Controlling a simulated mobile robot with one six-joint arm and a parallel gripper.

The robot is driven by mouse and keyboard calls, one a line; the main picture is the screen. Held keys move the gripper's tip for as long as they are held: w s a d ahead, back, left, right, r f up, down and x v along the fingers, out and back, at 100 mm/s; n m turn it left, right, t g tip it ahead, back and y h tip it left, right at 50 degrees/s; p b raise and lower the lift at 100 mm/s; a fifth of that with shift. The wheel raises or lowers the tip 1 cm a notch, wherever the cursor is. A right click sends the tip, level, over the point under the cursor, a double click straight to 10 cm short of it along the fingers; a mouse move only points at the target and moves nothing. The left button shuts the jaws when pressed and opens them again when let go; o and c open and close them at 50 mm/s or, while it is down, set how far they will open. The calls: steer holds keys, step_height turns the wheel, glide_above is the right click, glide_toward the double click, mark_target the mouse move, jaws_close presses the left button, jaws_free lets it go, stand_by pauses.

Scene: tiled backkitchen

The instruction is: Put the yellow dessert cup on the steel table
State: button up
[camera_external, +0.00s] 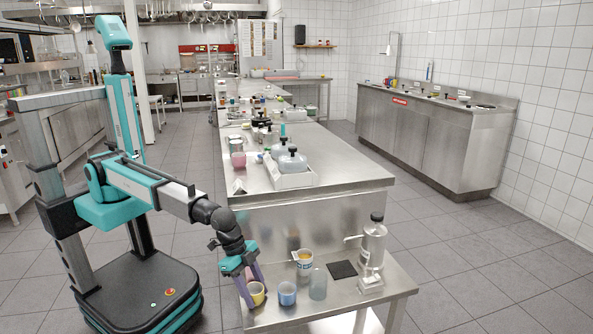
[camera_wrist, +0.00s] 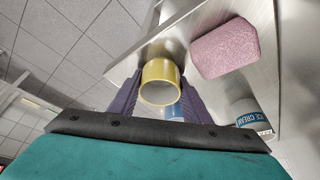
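The yellow dessert cup (camera_external: 257,293) is upright at the left front of the steel table (camera_external: 325,304). My gripper (camera_external: 254,290) reaches down from above, with one purple finger on each side of the cup. In the wrist view the yellow cup (camera_wrist: 160,72) fills the gap between the fingers of my gripper (camera_wrist: 161,86), and both fingers appear to touch its wall. I cannot tell whether its base rests on the table or is slightly raised.

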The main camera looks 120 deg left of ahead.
steer(key=c, duration=0.6)
steer(key=shift+r, duration=5)
